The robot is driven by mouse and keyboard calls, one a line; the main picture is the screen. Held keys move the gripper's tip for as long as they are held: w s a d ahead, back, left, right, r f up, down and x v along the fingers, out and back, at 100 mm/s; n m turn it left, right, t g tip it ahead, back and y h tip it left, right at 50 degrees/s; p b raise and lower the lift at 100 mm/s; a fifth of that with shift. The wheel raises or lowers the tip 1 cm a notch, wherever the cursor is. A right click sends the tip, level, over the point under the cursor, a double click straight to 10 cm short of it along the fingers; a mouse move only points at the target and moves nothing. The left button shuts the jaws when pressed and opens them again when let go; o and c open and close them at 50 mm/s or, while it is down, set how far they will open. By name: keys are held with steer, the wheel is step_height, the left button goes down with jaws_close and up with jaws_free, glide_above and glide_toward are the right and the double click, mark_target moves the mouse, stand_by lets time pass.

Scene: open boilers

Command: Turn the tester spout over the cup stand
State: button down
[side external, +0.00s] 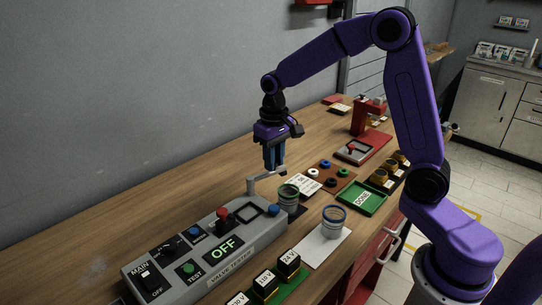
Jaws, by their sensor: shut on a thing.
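The grey tester spout (264,178) rises from the right end of the grey valve tester (222,258) and its arm reaches right. My gripper (275,167) points down with its blue fingers shut on the outer part of the spout arm. A cup with a green band (289,200) stands on a dark cup stand (299,211) just beyond the tester's end. The spout's end shows above and slightly left of this cup; from this angle I cannot tell whether it is exactly over it.
The tester carries a red knob (222,213) and an OFF display (224,247). A second cup (334,218) stands on a white sheet. A green DONE tray (362,198), a brown board with rings (329,175) and a red press (368,117) stand farther right.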

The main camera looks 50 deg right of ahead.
steer(key=s+m, duration=0.1)
steer(key=a+m, duration=0.1)
steer(key=m, duration=0.1)
steer(key=shift+s, duration=0.4)
steer(key=shift+s+a+r+m, duration=0.1)
steer(key=shift+s+a+m, duration=0.2)
steer(key=shift+m, duration=0.5)
steer(key=shift+s+a+m, duration=0.2)
steer(key=shift+s+m, duration=0.15)
steer(key=shift+m, duration=0.45)
steer(key=c, duration=0.9)
jaws_free()
steer(key=shift+c, duration=0.2)
step_height(320, 180, up, 17)
steer(key=shift+r, duration=0.2)
steer(key=shift+s, duration=0.1)
